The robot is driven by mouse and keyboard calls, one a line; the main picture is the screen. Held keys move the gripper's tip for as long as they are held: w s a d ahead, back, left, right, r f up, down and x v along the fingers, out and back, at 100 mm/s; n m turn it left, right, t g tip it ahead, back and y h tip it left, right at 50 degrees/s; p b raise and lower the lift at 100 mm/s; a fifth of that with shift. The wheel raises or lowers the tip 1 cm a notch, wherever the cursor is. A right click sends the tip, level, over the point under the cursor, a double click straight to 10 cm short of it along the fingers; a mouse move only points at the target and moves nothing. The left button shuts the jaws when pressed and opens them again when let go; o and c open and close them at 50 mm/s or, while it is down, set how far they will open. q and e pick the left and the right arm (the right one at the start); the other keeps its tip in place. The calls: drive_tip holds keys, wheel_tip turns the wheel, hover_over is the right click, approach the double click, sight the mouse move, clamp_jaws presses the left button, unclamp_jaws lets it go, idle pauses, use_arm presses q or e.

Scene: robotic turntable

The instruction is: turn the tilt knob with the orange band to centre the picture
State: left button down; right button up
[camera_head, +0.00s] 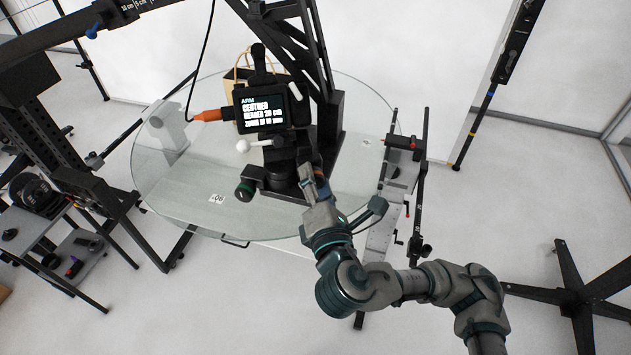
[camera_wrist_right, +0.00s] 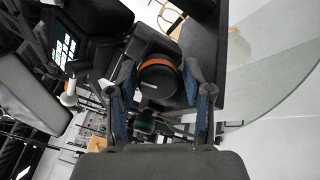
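The tilt knob (camera_wrist_right: 158,82), dark with an orange band and a pale mark on its face, shows in the right wrist view. My right gripper (camera_wrist_right: 161,72) is open, with one blue-padded finger on each side of the knob; I cannot tell whether either touches. In the head view my right gripper (camera_head: 309,178) is at the right side of the camera mount, and the orange-banded knob is hidden there. The monitor (camera_head: 264,108) above the mount shows white text that seems to read "ARM", "CENTRED", "NEARER 20 cm" and a zoom line. My left gripper is out of view.
A green-banded knob (camera_head: 244,190) sits at the mount's left. A round glass table (camera_head: 180,185) lies around and below the mount. A black truss arm (camera_head: 318,50) rises behind it. A rail stand (camera_head: 421,180) stands at the right, close to my right arm.

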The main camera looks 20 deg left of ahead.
drive_tip(key=shift+w+a, duration=0.1)
drive_tip(key=shift+w, duration=0.1)
drive_tip(key=shift+s, duration=0.2)
drive_tip(key=v, duration=0.7)
drive_tip(key=shift+f, duration=0.1)
drive_tip(key=shift+f, duration=0.1)
